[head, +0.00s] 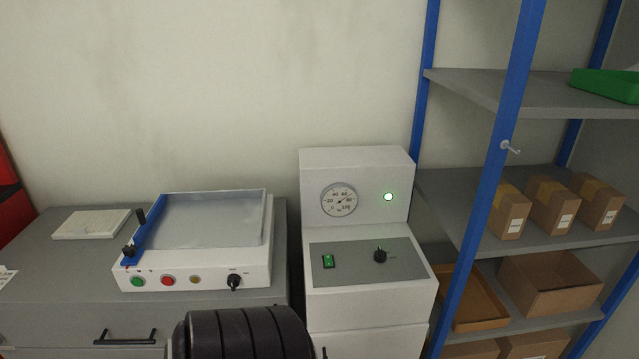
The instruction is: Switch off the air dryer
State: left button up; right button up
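The air dryer appears to be the white cabinet (358,171) in the middle of the head view, against the wall. The switch and knob are unobstructed. Neither of my grippers is in view.
Left of the cabinet, a white machine (195,275) with coloured buttons, a knob and a blue bar stands on a grey drawer unit (60,290). A blue-framed shelf (490,180) with cardboard boxes (552,205) stands close on the right. A narrow gap separates the cabinet from the drawer unit.

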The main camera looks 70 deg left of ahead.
aim_at(329, 261)
jog(key=u, duration=1.85)
